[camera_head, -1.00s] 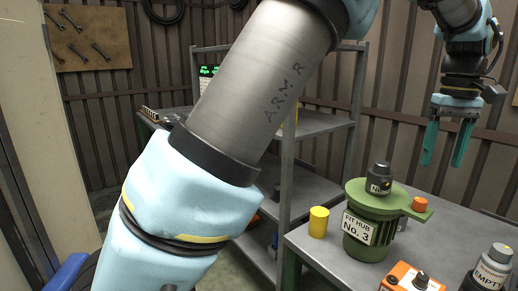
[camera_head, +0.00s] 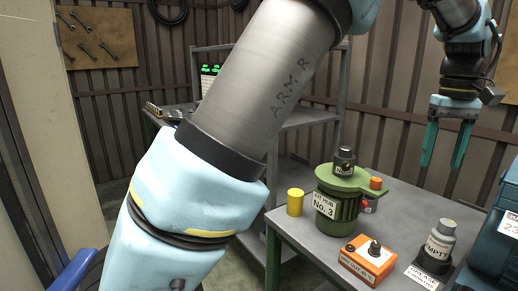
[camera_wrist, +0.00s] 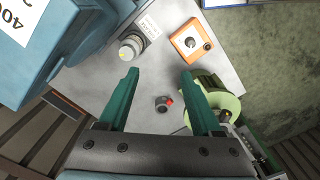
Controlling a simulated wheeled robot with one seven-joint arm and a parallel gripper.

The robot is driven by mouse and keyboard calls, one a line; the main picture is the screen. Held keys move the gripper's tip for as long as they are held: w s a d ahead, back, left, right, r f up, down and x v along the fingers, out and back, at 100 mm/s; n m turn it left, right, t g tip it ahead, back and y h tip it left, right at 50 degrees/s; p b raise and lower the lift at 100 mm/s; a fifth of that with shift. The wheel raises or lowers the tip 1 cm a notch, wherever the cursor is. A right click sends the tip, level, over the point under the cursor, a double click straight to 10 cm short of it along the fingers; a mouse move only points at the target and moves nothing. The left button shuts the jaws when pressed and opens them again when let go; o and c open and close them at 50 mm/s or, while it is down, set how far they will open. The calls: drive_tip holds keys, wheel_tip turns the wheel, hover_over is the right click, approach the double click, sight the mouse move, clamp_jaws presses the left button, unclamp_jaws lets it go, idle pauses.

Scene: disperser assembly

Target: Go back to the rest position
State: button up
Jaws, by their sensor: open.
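My gripper (camera_head: 446,146) hangs with its green fingers pointing down, open and empty, above the far right part of the grey table (camera_head: 411,215). In the wrist view the open fingers (camera_wrist: 158,95) stand wide apart over the table, with nothing between the tips. The green fit hub No. 3 (camera_head: 339,204) stands on the table, below and left of the gripper. A dark-capped piece (camera_head: 344,158) sits on its top. My gripper is apart from all of these.
A yellow cylinder (camera_head: 295,203) stands at the table's left edge. An orange box (camera_head: 367,260) and a grey canister marked EMPTY (camera_head: 440,240) stand in front. A blue machine (camera_head: 497,247) is at the right. A small dark part with red (camera_wrist: 165,103) lies behind the hub.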

drive_tip(key=w+a+f, duration=0.2)
drive_tip(key=w+a, duration=0.2)
drive_tip(key=a, duration=0.4)
drive_tip(key=w+a+f+n, duration=0.1)
drive_tip(key=w+a+f, duration=0.25)
drive_tip(key=a, duration=0.45)
drive_tip(key=w+a+f, duration=0.2)
drive_tip(key=w+a, duration=0.2)
drive_tip(key=a, duration=0.4)
drive_tip(key=s+a+f, duration=0.2)
drive_tip(key=a, duration=0.5)
drive_tip(key=s+a+f+t, duration=0.1)
drive_tip(key=s+a+f, duration=0.2)
drive_tip(key=a, duration=0.5)
drive_tip(key=s+a+f, duration=0.2)
drive_tip(key=s+a, duration=0.1)
drive_tip(key=a, duration=0.5)
drive_tip(key=shift+f+t, duration=0.2)
drive_tip(key=shift+t, duration=0.1)
